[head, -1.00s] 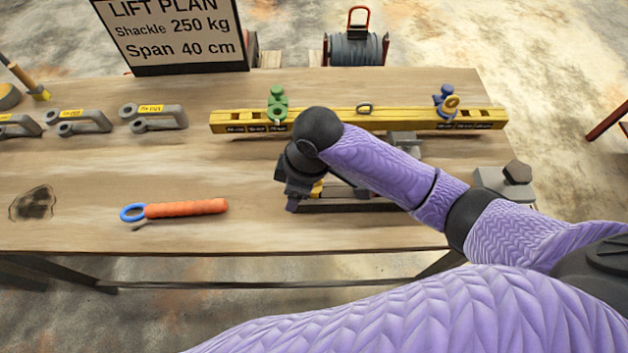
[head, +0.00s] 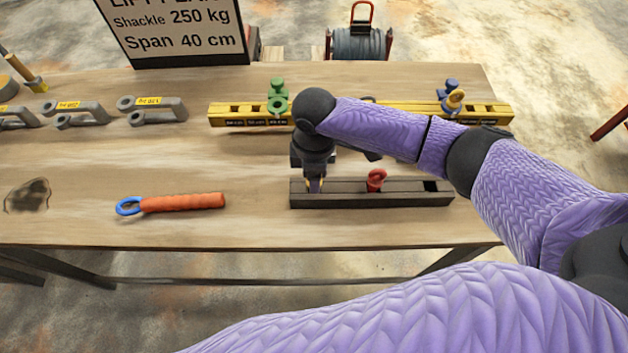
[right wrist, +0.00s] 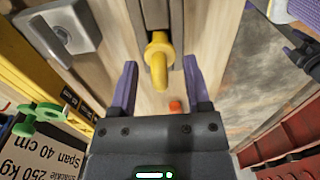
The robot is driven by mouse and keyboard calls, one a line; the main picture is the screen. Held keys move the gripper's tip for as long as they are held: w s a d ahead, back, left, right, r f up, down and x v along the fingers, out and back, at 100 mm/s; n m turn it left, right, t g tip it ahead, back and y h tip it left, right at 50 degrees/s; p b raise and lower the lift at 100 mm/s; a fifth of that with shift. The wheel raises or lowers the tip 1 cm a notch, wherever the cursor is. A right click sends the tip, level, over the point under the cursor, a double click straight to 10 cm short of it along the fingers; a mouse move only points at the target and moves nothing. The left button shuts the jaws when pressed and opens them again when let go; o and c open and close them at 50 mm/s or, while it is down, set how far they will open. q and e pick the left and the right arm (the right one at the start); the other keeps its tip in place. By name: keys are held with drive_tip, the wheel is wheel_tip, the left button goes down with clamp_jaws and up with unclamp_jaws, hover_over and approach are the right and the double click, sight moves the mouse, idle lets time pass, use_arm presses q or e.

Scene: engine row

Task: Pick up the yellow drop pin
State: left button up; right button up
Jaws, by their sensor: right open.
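The yellow drop pin (right wrist: 158,58) shows in the right wrist view, its rounded head between and slightly ahead of my right gripper's fingertips. A red pin (head: 376,180) stands mid-rack.
A yellow beam (head: 235,113) with green (head: 277,97) and blue (head: 449,95) fittings lies behind the rack. An orange-handled tool (head: 185,202) lies to the left. Grey shackles (head: 152,110) and the lift plan sign (head: 175,30) stand farther back. Table between tool and rack is clear.

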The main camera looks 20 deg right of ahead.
clamp_jaws()
drive_tip(key=shift+r, duration=0.1)
